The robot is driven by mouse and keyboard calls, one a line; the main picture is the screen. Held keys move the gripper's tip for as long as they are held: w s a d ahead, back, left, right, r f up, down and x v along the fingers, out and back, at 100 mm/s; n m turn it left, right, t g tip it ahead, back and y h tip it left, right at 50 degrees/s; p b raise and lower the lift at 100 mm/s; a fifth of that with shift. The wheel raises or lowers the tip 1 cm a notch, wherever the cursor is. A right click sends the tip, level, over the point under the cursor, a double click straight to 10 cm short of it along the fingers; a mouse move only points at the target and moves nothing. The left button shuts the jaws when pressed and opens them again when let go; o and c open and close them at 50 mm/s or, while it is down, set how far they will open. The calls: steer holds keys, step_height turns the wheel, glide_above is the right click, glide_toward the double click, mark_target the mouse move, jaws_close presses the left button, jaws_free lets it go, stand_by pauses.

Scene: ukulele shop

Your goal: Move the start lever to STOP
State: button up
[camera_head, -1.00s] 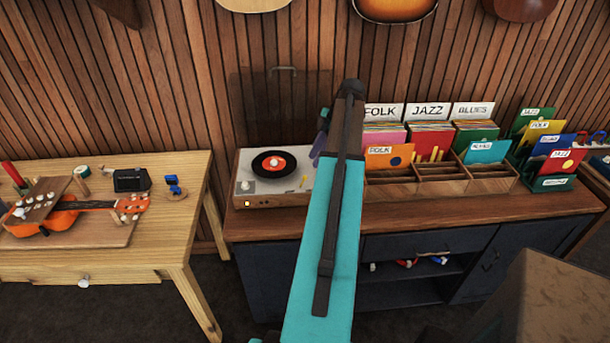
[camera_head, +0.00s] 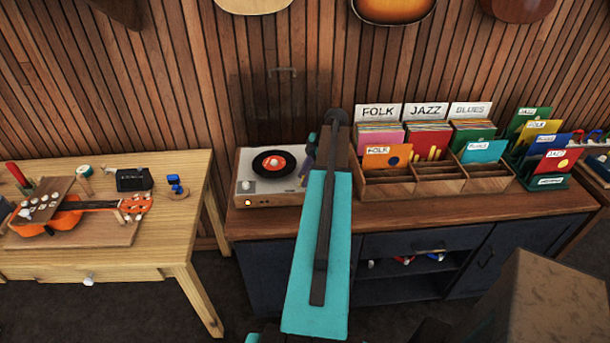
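The turntable (camera_head: 252,186) is a pale box with a black record (camera_head: 262,170) with an orange label on it. It stands at the left end of the dark cabinet. The start lever is not clearly visible; the turntable's right part is covered by my gripper and arm. My gripper (camera_head: 307,166) is small and dark, partly hidden behind my teal arm, and is at the right side of the turntable's top. Whether it touches anything I cannot tell, nor whether its fingers are open or shut. A small light (camera_head: 248,202) on the turntable's front glows orange.
A clear lid (camera_head: 282,105) stands raised behind the turntable. A wooden record bin (camera_head: 440,187) with several sleeves is to the right. A light wood table (camera_head: 188,200) with an orange ukulele (camera_head: 66,222) is to the left, with a gap before the cabinet.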

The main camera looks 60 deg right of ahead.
steer(key=shift+f, duration=0.15)
jaws_close()
steer(key=shift+w+a+g, duration=0.1)
steer(key=shift+w+g, duration=0.1)
steer(key=shift+g, duration=0.1)
steer(key=w+g+h+b, duration=0.1)
steer(key=a+g+h+b, duration=0.1)
steer(key=g, duration=0.1)
steer(key=shift+w+a+r+h+b, duration=0.1)
steer(key=shift+w+r+h+b, duration=0.1)
steer(key=shift+w+h+b, duration=0.15)
steer(key=shift+w+a+f+g+h, duration=0.1)
steer(key=shift+w+a+g+h, duration=0.2)
steer(key=shift+g+h, duration=0.5)
steer(key=shift+w+a+f+g+h, duration=0.15)
steer(key=shift+w+g+h, duration=0.3)
steer(key=shift+g, duration=0.55)
steer(key=shift+r, duration=0.1)
jaws_free()
